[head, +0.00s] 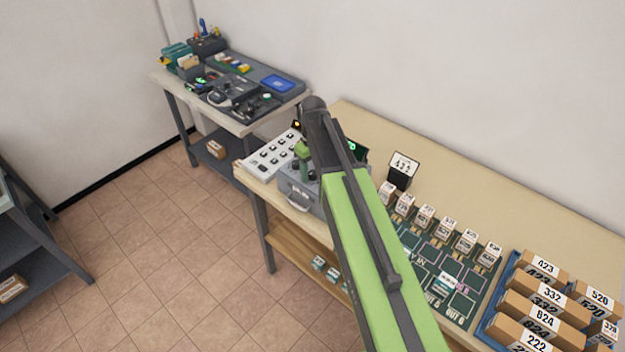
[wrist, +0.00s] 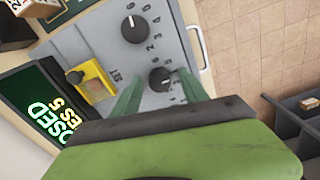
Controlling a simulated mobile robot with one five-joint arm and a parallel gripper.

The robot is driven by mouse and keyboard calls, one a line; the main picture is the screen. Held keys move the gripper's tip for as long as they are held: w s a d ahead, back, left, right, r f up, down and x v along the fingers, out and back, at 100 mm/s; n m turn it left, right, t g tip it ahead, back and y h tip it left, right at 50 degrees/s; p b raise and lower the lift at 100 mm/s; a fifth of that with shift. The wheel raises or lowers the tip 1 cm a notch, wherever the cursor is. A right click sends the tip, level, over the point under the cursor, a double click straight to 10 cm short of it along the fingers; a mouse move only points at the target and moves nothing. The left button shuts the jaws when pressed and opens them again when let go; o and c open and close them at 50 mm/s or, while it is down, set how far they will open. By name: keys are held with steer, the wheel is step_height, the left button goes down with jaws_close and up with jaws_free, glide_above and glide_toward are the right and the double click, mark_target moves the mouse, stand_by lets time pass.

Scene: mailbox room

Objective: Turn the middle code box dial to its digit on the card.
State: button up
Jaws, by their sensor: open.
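The grey code box (wrist: 112,45) fills the middle of the wrist view. One black dial (wrist: 133,29) with a white mark shows clear of my gripper. A second black dial (wrist: 160,79) sits between the green fingers of my gripper (wrist: 159,78), which is open around it; I cannot tell whether the fingers touch it. Printed digits ring the dials. Any further dial is hidden behind my gripper. In the head view the code box (head: 297,194) is partly covered by my arm. The card (head: 404,163) stands on a black holder to its right; its digits are too small to read surely.
A yellow switch (wrist: 91,80) and a dark display with green letters (wrist: 45,108) adjoin the dials. A white button panel (head: 272,154) lies left of the box. Small labelled boxes (head: 425,215) and a blue tray (head: 487,327) of brown parcels stand to the right.

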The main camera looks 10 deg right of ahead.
jaws_close()
steer(key=shift+a, duration=0.15)
stand_by(0.4)
steer(key=shift+m, duration=0.3)
steer(key=m, duration=0.3)
steer(key=shift+m, duration=2)
steer(key=shift+s, duration=0.1)
